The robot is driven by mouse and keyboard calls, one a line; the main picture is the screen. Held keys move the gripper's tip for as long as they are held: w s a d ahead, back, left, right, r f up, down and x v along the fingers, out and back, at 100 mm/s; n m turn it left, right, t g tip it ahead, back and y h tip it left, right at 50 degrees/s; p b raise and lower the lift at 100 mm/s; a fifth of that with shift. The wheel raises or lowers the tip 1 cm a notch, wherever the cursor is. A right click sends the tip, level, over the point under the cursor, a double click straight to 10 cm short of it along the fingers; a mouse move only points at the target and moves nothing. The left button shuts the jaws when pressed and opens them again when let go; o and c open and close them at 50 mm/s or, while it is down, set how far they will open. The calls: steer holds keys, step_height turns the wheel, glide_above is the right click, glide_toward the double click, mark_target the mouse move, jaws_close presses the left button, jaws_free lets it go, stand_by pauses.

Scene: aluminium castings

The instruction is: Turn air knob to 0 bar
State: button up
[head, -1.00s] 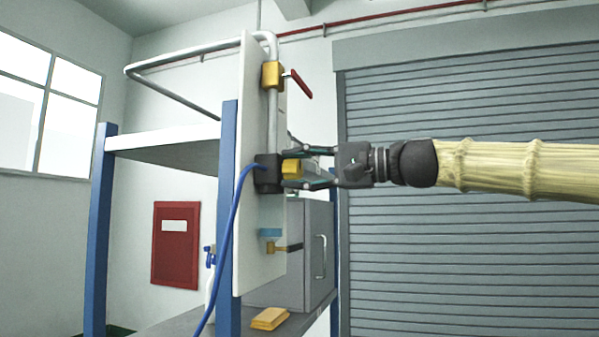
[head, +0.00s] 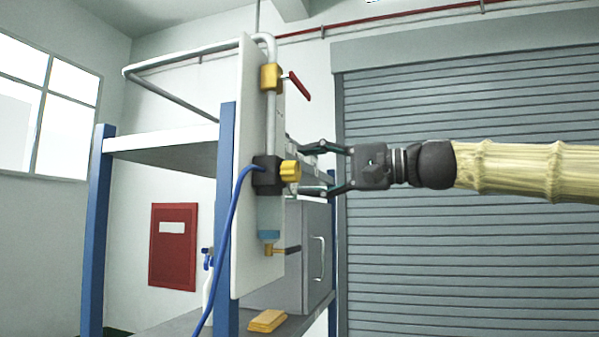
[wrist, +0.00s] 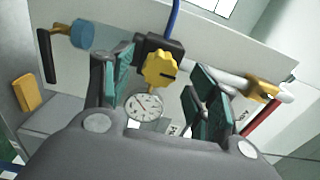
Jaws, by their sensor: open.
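The air knob (head: 290,171) is yellow and lobed, on a black regulator body (head: 267,176) fixed to a white upright panel (head: 250,120). In the wrist view the knob (wrist: 161,69) carries a dark mark on its right side. A round white gauge (wrist: 145,107) sits beside it; its reading is too small to tell. My gripper (head: 312,170) is open, its fingers apart and to the right of the knob in the head view. The wrist view shows the knob beyond and between the open fingers (wrist: 157,95), with nothing held.
A red-handled yellow valve (head: 271,78) is on the pipe above. A blue hose (head: 223,240) hangs from the regulator. A blue-topped yellow drain fitting (head: 270,243) is below. A grey cabinet (head: 305,250) and a yellow block (head: 267,320) are on the lower shelf.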

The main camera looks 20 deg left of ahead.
steer(key=d, duration=0.9)
steer(key=shift+s, duration=0.15)
